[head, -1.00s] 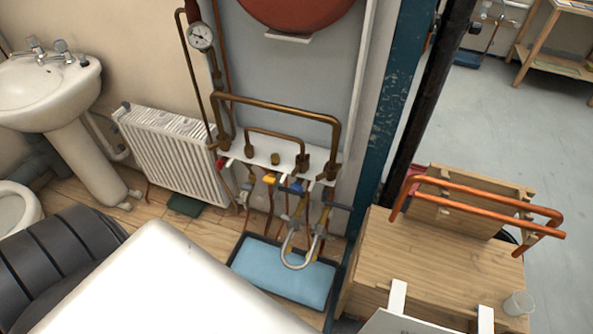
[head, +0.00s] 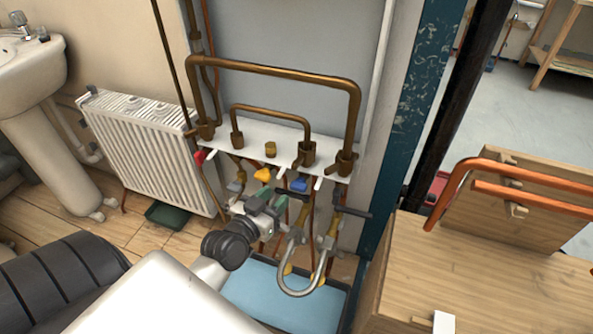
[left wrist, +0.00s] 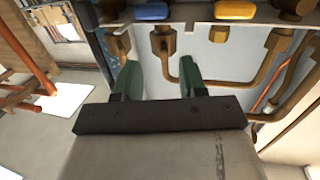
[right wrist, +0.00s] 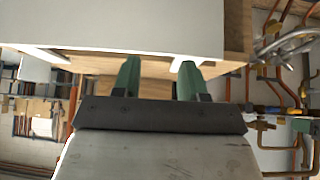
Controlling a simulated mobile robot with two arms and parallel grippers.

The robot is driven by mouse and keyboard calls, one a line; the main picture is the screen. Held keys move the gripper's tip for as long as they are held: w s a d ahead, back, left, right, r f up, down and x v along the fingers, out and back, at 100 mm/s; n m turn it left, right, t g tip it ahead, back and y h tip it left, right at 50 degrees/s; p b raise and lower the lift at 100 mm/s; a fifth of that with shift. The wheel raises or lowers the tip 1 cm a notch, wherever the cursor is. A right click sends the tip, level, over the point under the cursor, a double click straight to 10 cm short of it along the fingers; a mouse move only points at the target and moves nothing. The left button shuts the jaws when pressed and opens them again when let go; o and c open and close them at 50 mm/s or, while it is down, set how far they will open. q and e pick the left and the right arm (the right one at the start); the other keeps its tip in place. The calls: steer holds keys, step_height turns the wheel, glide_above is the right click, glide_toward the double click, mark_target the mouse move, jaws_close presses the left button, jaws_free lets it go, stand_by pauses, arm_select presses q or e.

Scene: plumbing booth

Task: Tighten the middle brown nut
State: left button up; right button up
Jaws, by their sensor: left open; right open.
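The middle brown nut (head: 271,149) is a short brass cap on the white shelf, between the feet of the small brown pipe arch. It also shows in the left wrist view (left wrist: 218,33), up and right of the fingers. My left gripper (head: 276,206) is in front of and below the shelf, near the valve handles, apart from the nut. Its green fingers (left wrist: 158,78) are open and empty. My right gripper (right wrist: 158,76) shows only in its own wrist view, with fingers open and empty. It is away from the nut.
Red, yellow (head: 262,174) and blue (head: 300,186) valve handles sit under the shelf. A curved grey hose (head: 292,291) hangs over a blue-lined tray (head: 255,298). A radiator (head: 150,150) stands left. A wooden bench (head: 450,270) with copper pipes (head: 530,195) stands right.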

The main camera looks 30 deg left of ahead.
mark_target(293, 166)
arm_select(q)
steer(key=shift+t, duration=0.6)
steer(key=w+r, duration=0.1)
steer(key=w, duration=0.2)
steer(key=w+r+b, duration=0.1)
steer(key=w, duration=0.2)
steer(key=w+r, duration=0.1)
steer(key=w, duration=0.2)
steer(key=shift+w+a+b, duration=0.25)
steer(key=shift+a+b, duration=0.1)
steer(key=shift+b, duration=0.05)
steer(key=shift+w+r, duration=0.1)
steer(key=shift+w, duration=0.6)
arm_select(e)
steer(key=w+a+r+t+y, duration=0.1)
steer(key=w+a+r+t, duration=0.1)
steer(key=w+r+t, duration=0.2)
steer(key=shift+r, duration=0.5)
arm_select(q)
steer(key=shift+c, duration=0.4)
steer(key=shift+s, duration=0.1)
jaws_close()
arm_select(e)
steer(key=shift+s+d, duration=0.1)
